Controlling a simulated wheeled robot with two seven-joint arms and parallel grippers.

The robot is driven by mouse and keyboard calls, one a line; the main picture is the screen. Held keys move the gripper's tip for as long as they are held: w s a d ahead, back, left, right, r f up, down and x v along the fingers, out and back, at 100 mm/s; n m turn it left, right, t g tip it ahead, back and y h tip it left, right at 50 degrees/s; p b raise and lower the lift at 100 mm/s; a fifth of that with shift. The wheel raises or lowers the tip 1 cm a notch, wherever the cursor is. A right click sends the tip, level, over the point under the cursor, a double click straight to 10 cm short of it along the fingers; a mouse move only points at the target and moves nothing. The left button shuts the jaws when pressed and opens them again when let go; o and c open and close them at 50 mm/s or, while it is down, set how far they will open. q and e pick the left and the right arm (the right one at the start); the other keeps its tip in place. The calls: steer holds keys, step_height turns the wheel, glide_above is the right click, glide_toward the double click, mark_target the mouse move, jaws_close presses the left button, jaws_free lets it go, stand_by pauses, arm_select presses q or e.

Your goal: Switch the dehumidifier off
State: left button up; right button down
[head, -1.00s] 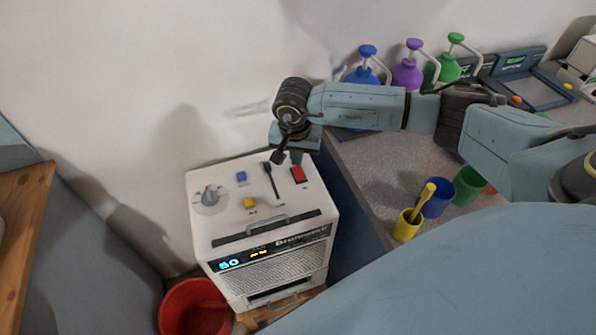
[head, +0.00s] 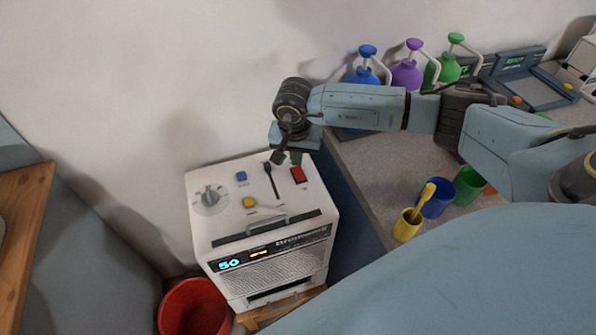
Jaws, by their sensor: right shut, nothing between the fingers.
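The dehumidifier (head: 270,260) is a white box against the wall, with its front display (head: 230,265) lit and reading 50. Its top carries a grey dial (head: 209,197), a blue button (head: 241,176), a yellow button (head: 250,203), a black lever (head: 272,184) and a red switch (head: 298,175). My right gripper (head: 287,158) is shut and empty, pointing down over the back of the top, just behind the red switch and the lever. I cannot tell if it touches either. My left gripper is out of view.
A red bucket (head: 193,308) stands at the dehumidifier's front left. The counter (head: 365,165) on the right holds blue, purple and green pump bottles (head: 407,72) and several coloured cups (head: 437,200). A wooden surface (head: 22,235) is at far left.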

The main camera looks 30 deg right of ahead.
mark_target(297, 169)
steer(key=shift+f+b, duration=0.8)
steer(key=shift+f, duration=0.15)
stand_by(0.6)
steer(key=shift+r, duration=0.1)
steer(key=shift+r+p, duration=2.25)
steer(key=shift+r, duration=1.25)
steer(key=shift+f, duration=0.1)
